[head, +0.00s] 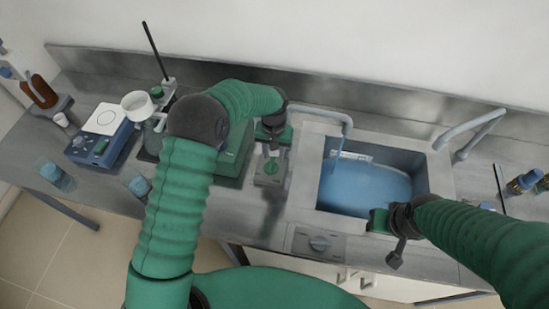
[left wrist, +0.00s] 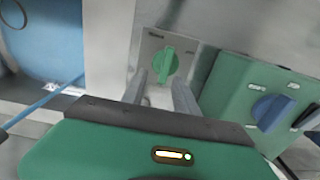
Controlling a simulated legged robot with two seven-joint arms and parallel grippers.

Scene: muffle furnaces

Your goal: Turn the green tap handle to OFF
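The green tap handle (head: 271,167) sits on a small grey plate (head: 266,181) left of the sink. In the left wrist view the handle (left wrist: 165,64) stands roughly upright in that picture on its plate (left wrist: 187,49), whose small labels are too blurred to read. My left gripper (head: 271,150) is over the handle. Its two fingers (left wrist: 160,84) are apart, one toward each side of the handle; contact is not clear. My right gripper (head: 387,229) is by the sink's front right edge, away from the handle, and its fingers do not show clearly.
The sink (head: 420,178) holds blue water, and a stream falls from the left spout (head: 345,122). A green box with a blue knob (left wrist: 272,112) stands close to the plate. A blue balance (head: 100,140) is at left.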

